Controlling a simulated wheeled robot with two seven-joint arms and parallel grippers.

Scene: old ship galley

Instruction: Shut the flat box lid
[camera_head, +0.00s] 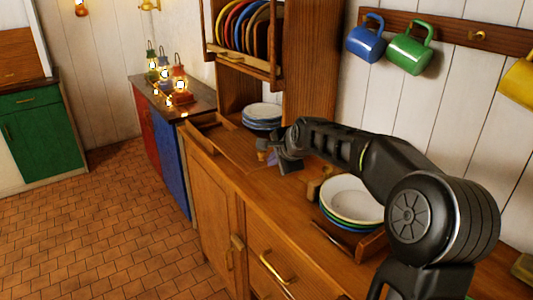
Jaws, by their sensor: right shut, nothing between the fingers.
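My right arm comes in from the right, over the wooden counter (222,152). My right gripper (270,159) is small in the view, shut and empty, low over the counter just in front of a stack of plates. A shallow wooden box-like shape (205,122) lies at the counter's far left end. I cannot tell for sure whether it is the flat box or how its lid stands. Small parts beside the gripper are too small to tell. My left gripper is not in view.
Stacked plates (262,112) stand behind my gripper. Stacked bowls (352,197) sit in a wooden tray (372,246) near my arm. A plate rack (245,60) hangs above. Blue (366,43) and green (409,53) mugs hang on the wall. Lit lanterns (178,82) stand farther left.

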